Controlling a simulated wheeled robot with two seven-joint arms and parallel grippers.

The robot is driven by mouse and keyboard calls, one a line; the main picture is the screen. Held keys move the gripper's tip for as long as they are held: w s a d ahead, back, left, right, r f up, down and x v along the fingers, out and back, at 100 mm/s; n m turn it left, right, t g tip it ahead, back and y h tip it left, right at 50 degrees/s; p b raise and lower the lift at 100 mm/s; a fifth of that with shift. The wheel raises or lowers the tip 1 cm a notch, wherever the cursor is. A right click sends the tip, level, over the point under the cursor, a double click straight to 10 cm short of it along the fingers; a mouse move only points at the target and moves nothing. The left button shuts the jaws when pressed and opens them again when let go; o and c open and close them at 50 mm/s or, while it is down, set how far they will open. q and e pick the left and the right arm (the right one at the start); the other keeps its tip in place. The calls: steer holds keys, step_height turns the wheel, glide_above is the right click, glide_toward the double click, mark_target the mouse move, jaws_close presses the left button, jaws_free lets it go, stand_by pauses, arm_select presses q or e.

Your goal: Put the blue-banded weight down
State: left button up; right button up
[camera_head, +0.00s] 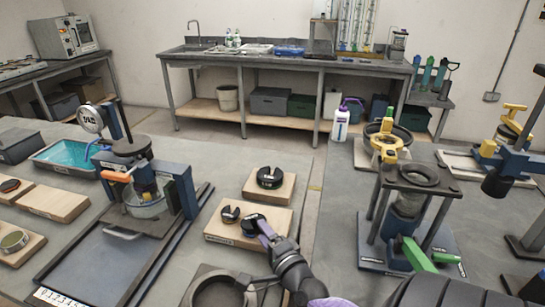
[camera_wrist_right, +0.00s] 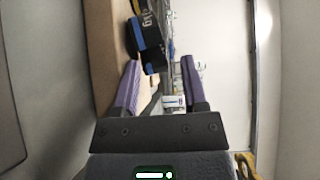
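The blue-banded weight (camera_wrist_right: 150,42) is dark with blue stripes and "kg" lettering; in the head view it (camera_head: 251,223) rests on a wooden board (camera_head: 222,234). My right gripper (camera_head: 266,231) is just right of it, low by the board. In the right wrist view the purple fingers (camera_wrist_right: 160,64) are spread apart with nothing clamped between them. The weight is beyond the left finger's tip, partly across the gap. Whether that finger touches it I cannot tell. My left gripper is not in view.
A smaller dark weight (camera_head: 231,214) sits on the same board. A larger one (camera_head: 269,177) is on the board behind (camera_head: 286,193). A blue lever frame (camera_head: 185,190) stands left, a ring-topped stand (camera_head: 413,178) right. A round dark pan (camera_head: 218,292) is in front.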

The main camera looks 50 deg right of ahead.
steer(key=shift+v, duration=1.65)
steer(key=shift+d+r, duration=0.1)
steer(key=shift+r, duration=0.1)
